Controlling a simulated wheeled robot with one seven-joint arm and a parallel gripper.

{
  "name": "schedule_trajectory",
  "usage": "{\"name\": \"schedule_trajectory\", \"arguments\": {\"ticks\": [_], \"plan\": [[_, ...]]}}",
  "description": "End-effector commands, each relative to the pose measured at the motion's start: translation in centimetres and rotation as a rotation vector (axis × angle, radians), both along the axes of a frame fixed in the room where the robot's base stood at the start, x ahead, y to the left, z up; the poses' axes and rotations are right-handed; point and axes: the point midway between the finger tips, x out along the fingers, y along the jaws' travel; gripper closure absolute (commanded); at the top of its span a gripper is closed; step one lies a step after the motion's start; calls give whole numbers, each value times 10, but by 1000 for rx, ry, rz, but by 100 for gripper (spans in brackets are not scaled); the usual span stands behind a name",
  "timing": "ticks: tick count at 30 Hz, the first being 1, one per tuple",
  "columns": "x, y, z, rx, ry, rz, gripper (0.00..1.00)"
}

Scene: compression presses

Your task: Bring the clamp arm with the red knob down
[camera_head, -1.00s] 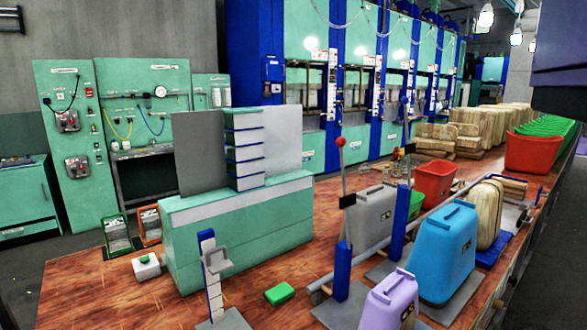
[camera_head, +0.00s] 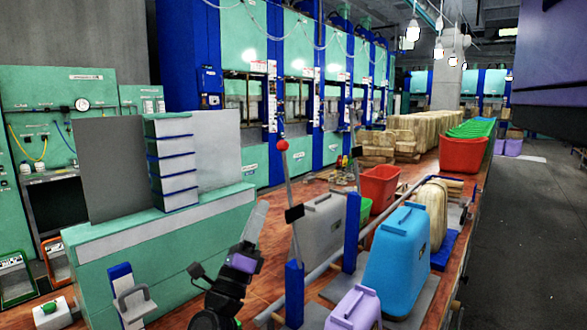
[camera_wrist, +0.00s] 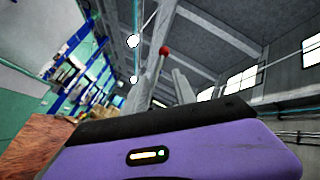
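The red knob (camera_head: 282,146) tops a grey clamp arm (camera_head: 288,180) in the head view. The arm stands nearly upright above a blue post (camera_head: 294,290), with a black block (camera_head: 294,213) partway up it. The knob also shows in the wrist view (camera_wrist: 164,50), beyond the purple gripper housing. My gripper (camera_head: 258,215) is in the head view, left of the clamp arm and lower than the knob, pointing up. It appears apart from the knob. Its finger gap is not clear in either view.
A grey case (camera_head: 322,230), a blue case (camera_head: 398,255) and a lilac case (camera_head: 355,310) stand right of the clamp post. A second blue post (camera_head: 351,232) rises behind it. A green bench with a stacked rack (camera_head: 172,165) is left. Open floor (camera_head: 530,240) lies at right.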

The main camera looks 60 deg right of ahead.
Motion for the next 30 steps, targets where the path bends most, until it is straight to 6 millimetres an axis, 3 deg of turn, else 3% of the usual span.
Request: {"name": "schedule_trajectory", "arguments": {"ticks": [6,12,20,30], "plan": [[6,-51,44,145,-357,-9,67],[8,-75,67,228,-562,-8,67],[5,-90,79,256,-632,-9,67],[-11,-133,98,255,-629,-10,67]]}}
